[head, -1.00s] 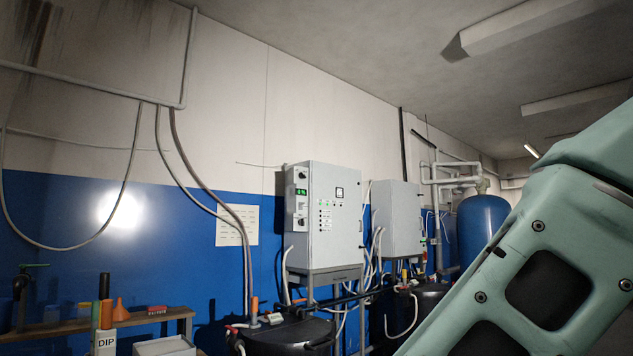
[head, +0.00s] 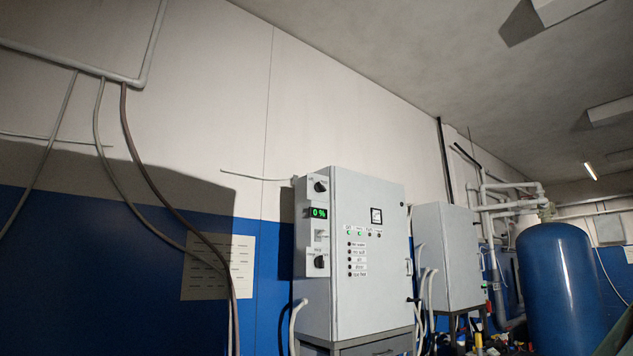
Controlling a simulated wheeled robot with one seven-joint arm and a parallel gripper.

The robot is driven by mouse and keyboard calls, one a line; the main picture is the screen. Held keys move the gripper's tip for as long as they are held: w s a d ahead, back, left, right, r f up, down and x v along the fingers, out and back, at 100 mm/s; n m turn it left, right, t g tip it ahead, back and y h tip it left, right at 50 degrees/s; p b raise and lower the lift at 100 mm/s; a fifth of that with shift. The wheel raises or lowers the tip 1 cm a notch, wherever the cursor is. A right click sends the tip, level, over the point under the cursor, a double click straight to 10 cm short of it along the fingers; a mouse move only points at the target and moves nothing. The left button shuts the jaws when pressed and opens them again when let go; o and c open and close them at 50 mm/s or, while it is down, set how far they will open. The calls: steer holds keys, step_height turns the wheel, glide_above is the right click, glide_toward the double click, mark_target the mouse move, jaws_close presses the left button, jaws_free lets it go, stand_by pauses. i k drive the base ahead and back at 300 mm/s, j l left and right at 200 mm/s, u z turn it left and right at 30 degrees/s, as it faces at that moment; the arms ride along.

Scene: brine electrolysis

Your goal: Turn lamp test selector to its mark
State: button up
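A light grey control cabinet (head: 372,270) stands at the centre right on a metal stand. Its narrow left side panel carries an upper black rotary knob (head: 321,186), a green display (head: 318,212) reading 0 %, a small switch (head: 320,235) and a lower black rotary knob (head: 320,262). The labels by the knobs are too small to read, so I cannot tell which knob is the lamp test selector or where its mark lies. The front has a small meter (head: 376,215), two lit green lamps and a column of dark red lamps. My gripper is not in view.
A second grey cabinet (head: 444,255) and a blue tank (head: 566,290) stand to the right. Grey pipes (head: 505,187) run above the tank. A paper notice (head: 222,268) hangs on the wall at left, partly crossed by hanging cables (head: 150,195).

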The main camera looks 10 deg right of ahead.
mark_target(318, 187)
steer(key=i+l, duration=0.15)
steer(key=i, duration=0.4)
steer(key=i+l+u, duration=0.1)
steer(key=u, duration=0.35)
steer(key=l+u, duration=0.45)
steer(key=i+j, duration=0.05)
